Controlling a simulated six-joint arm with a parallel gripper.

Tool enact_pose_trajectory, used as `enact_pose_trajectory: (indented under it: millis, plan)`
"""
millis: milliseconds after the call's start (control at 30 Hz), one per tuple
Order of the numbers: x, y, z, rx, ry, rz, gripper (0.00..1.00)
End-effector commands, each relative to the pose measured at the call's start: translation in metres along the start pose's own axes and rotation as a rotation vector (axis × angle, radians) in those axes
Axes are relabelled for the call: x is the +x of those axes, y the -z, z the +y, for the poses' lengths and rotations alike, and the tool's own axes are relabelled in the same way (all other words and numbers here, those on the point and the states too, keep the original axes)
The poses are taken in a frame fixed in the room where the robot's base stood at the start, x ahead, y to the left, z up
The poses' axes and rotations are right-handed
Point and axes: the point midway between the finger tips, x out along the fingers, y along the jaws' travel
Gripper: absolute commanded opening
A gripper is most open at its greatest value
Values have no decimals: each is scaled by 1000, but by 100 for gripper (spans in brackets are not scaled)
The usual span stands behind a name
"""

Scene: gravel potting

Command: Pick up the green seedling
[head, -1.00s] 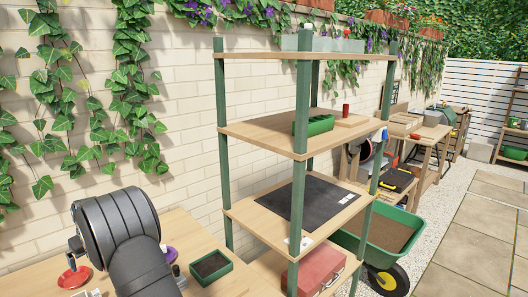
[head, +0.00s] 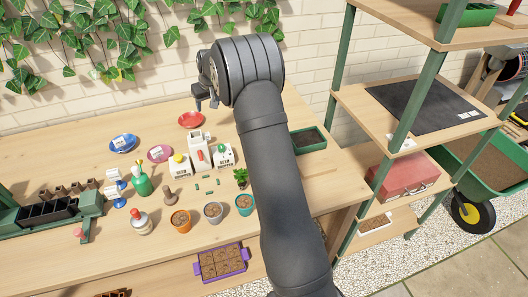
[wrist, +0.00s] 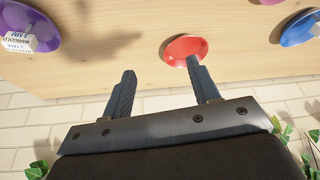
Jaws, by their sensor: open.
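The green seedling (head: 240,176) is a small leafy plant on the wooden table, just behind the teal pot (head: 244,204). Its base is too small to make out clearly. My gripper (head: 207,103) is above the back of the table near the wall, behind and left of the seedling and well apart from it. In the wrist view my gripper (wrist: 164,76) has its two fingers spread with nothing between them. The seedling is not in the wrist view.
A red saucer (head: 191,120) lies below my gripper. Blue (head: 123,144) and pink (head: 160,153) saucers lie left of it. Dispensers (head: 198,155), an orange pot (head: 181,220) and a grey pot (head: 213,212) surround the seedling's area. A green tray (head: 309,140) stands right of my arm.

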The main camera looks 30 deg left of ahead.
Motion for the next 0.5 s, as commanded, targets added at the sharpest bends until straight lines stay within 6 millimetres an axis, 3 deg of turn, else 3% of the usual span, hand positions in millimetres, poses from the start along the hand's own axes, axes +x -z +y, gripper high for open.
enact_pose_trajectory:
  millis: [167,433,500]
  plan:
    - [-8,4,0,0,0,2,55]
    - [-74,31,0,-1,-1,4,55]
    - [-77,20,-9,-63,-7,-22,55]
